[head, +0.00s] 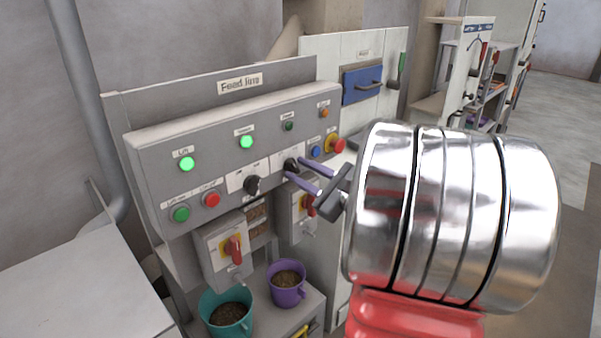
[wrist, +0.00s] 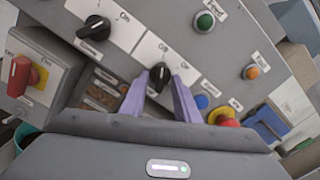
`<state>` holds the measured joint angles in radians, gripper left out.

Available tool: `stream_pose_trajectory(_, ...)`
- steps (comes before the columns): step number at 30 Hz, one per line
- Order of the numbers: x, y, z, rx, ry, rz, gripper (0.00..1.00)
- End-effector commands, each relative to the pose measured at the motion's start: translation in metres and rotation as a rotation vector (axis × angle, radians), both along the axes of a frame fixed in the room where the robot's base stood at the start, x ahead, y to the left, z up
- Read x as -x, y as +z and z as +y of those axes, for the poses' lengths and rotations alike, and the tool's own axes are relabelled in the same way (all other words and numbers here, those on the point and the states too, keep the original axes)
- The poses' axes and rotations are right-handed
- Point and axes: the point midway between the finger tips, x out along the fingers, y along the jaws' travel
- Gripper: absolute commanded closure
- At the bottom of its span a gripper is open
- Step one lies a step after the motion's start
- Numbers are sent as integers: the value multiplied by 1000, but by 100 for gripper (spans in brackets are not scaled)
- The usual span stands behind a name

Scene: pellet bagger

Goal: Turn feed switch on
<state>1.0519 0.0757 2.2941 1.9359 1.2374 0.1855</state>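The feed switch is a black rotary knob (head: 291,164) on a white plate on the grey sloped panel, under the dark green lamp (head: 289,126). In the wrist view the knob (wrist: 160,75) stands between my purple fingertips, and that lamp (wrist: 204,22), labelled Feed, looks unlit. My gripper (head: 296,166) is at the panel with its two fingers apart, one on each side of the knob. I cannot tell whether they touch it. In the wrist view my gripper (wrist: 161,82) is centred on the knob, whose handle looks roughly upright in the picture.
A second black knob (head: 252,184) sits to the left. Two green lamps (head: 187,164) are lit. A red emergency button (head: 335,145) and blue button (head: 315,152) are close on the right. Red-handled switches (head: 233,248) and teal and purple cups (head: 287,283) are below.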

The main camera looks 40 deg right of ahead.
Motion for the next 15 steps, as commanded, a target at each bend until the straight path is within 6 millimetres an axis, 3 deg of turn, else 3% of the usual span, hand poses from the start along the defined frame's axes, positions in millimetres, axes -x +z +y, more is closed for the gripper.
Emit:
stream_pose_trajectory(9, -2, 0, 0, 0, -1, 1, 71)
stream_pose_trajectory(15, -2, 0, 0, 0, -1, 1, 85)
